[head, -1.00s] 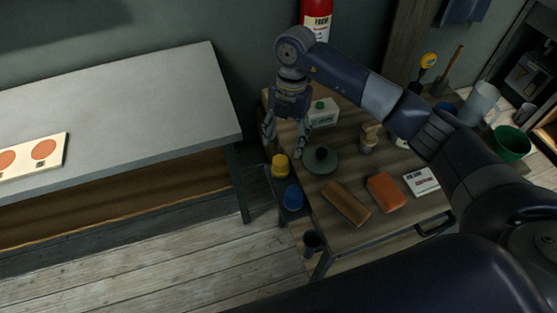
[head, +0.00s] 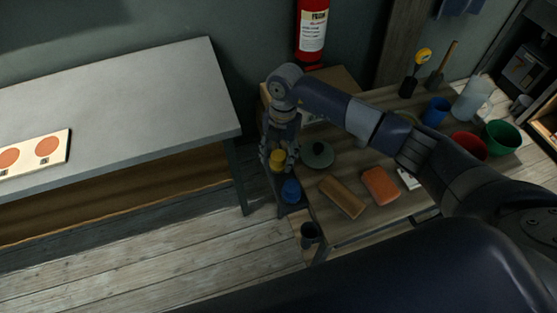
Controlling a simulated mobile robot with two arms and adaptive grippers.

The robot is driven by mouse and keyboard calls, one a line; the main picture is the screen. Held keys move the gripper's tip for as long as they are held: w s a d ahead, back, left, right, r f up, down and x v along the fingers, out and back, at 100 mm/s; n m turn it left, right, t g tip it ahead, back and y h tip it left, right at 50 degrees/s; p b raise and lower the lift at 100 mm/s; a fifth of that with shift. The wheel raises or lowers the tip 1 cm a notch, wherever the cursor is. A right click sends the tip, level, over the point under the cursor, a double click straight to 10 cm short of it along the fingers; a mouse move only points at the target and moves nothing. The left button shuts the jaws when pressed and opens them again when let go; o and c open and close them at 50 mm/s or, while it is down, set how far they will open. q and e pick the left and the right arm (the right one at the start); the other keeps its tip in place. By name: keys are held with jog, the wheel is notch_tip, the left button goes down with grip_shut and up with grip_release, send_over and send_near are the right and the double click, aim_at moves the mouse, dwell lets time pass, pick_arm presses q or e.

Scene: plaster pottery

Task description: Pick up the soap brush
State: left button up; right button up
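I cannot pick out a soap brush for sure. A small pale brush-like item, which stood on the wooden table in the earlier frame, is now hidden behind my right arm. My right gripper (head: 279,159) hangs pointing down at the table's left end, with its fingers apart. A yellow pot (head: 277,161) shows between and beyond the fingertips; I cannot tell whether they touch it. A blue pot (head: 291,191) stands just nearer. My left gripper is not in view.
The wooden table (head: 325,208) holds a round green lid (head: 317,155), a tan block (head: 342,196) and an orange block (head: 381,186). Red (head: 469,144) and green (head: 502,138) bowls stand right. A grey bench (head: 120,105) is at left. A dark cup (head: 310,234) hangs in front.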

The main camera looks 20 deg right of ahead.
aim_at(278, 155)
jog(key=c, duration=0.7)
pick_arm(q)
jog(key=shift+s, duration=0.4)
pick_arm(e)
notch_tip(278, 155, up, 9)
jog(key=shift+b, duration=1.2)
jog(key=shift+r, duration=0.6)
jog(key=o, duration=0.5)
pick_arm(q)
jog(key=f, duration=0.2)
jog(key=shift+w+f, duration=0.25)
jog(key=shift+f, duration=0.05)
pick_arm(e)
jog(key=c, duration=0.3)
